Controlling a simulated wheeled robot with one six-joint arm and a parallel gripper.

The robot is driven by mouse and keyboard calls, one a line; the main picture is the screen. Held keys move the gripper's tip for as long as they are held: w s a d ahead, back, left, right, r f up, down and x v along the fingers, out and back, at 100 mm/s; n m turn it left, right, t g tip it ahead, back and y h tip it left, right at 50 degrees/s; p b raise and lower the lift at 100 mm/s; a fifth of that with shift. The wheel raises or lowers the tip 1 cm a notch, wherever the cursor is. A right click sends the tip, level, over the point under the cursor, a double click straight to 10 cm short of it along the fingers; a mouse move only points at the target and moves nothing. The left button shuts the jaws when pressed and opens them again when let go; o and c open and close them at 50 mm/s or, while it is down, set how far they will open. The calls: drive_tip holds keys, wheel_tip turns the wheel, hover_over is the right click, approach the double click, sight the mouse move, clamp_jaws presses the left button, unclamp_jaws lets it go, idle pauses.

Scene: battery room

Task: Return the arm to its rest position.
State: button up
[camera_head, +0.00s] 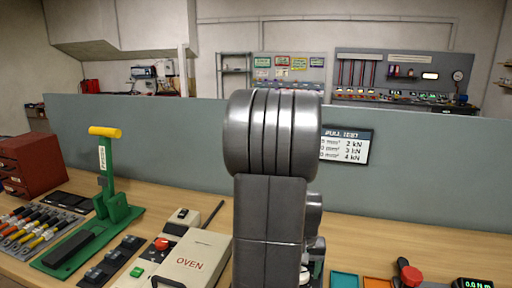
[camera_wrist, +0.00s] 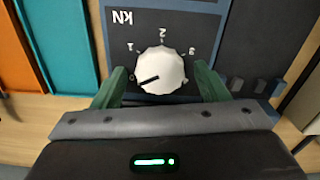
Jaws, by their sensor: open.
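My arm (camera_head: 268,190) stands upright in the middle of the head view and hides my gripper there. In the wrist view my gripper (camera_wrist: 160,82) is open, with one green finger on each side of a white round knob (camera_wrist: 160,68). The knob sits on a dark panel (camera_wrist: 215,22) marked kN, with the numbers 1, 2 and 3 around it. Its black pointer line points to the left and slightly down in the picture. I cannot tell whether the fingers touch the knob.
A grey partition (camera_head: 430,165) with a pull-test sign (camera_head: 346,146) stands behind.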

drive_tip(key=shift+m, duration=0.8)
